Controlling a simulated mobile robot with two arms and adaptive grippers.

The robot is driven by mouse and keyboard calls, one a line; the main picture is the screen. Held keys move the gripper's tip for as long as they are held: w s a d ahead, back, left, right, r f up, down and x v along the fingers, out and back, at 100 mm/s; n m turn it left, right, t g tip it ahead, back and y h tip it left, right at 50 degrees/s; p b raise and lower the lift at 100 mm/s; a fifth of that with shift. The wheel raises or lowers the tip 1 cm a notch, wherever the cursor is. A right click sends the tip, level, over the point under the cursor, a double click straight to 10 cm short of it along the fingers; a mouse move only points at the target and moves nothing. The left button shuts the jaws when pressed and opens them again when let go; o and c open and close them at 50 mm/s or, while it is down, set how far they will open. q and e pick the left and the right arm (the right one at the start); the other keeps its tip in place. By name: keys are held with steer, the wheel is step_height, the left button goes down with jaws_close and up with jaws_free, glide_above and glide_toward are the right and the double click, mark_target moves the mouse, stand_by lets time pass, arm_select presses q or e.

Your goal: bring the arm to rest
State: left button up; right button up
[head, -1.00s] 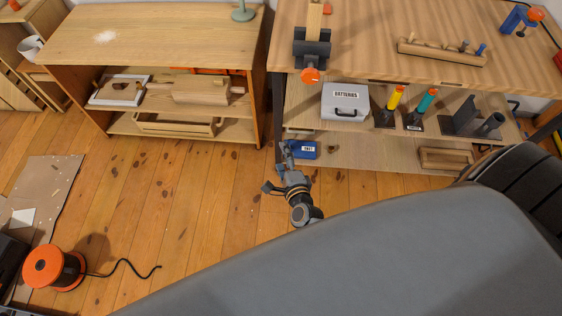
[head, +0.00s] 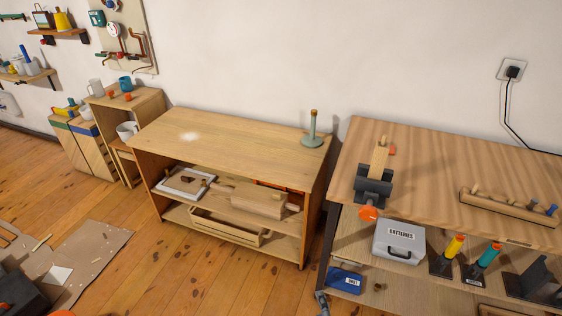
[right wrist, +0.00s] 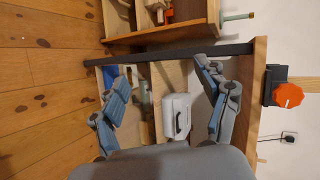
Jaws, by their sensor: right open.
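My right gripper (right wrist: 163,78) is open in the right wrist view, its two fingers spread wide with nothing between them. The grey case labelled batteries (right wrist: 176,116) shows beyond and between the fingers, apart from them as far as I can tell. In the head view only a small tip of my right gripper (head: 322,301) shows at the bottom edge, beside the blue box (head: 345,281) on the low shelf. Whether it touches the box or the bench leg is unclear. My left gripper is in neither view.
The workbench (head: 425,180) stands at right, with a clamp (head: 373,186) at its edge and the batteries case (head: 399,241) below. A low wooden shelf unit (head: 240,140) stands in the middle. Cardboard (head: 100,245) lies on the floor at left. The wooden floor (head: 165,270) between is clear.

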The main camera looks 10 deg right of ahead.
steer(key=s+a+f+n+g+y, duration=0.2)
steer(key=s+f+n+g, duration=0.3)
steer(key=s+f+n, duration=0.7)
steer(key=s+d+f+n+g, duration=0.2)
steer(key=s+f+n, duration=0.1)
steer(key=s, duration=0.5)
steer(key=s+d+f+n+g, duration=0.2)
steer(key=s+f, duration=0.3)
steer(key=s, duration=0.3)
steer(key=s+d+f+n+g, duration=0.1)
steer(key=s+f+n+g, duration=0.2)
steer(key=s, duration=0.5)
step_height(320, 180, down, 2)
steer(key=shift+s+d+n+h, duration=0.15)
steer(key=shift+d+n+h, duration=0.25)
steer(key=shift+n, duration=0.2)
